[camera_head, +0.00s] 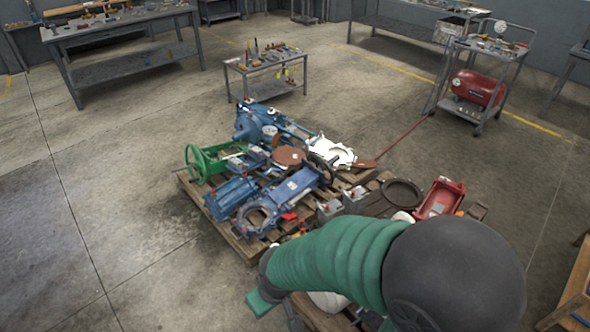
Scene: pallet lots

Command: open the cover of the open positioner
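Several machine parts lie on a wooden pallet (243,246) in the middle of the head view. I cannot tell for sure which one is the open positioner or its cover. Two small grey boxes, one (329,211) and another (355,200), each with a bit of red, stand near the pallet's middle. An arm with a green ribbed sleeve comes in from the lower right and hides the pallet's near part. Its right gripper (261,302) is a small green tip at the sleeve's left end, near the pallet's front; its fingers are not clear. My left gripper does not show.
The pallet also bears a green handwheel (196,165), blue valves (283,197), a brown disc (288,156) and a red part (440,198). A low tool table (240,69) and a cart with a red compressor (478,89) stand behind. The floor at left is clear.

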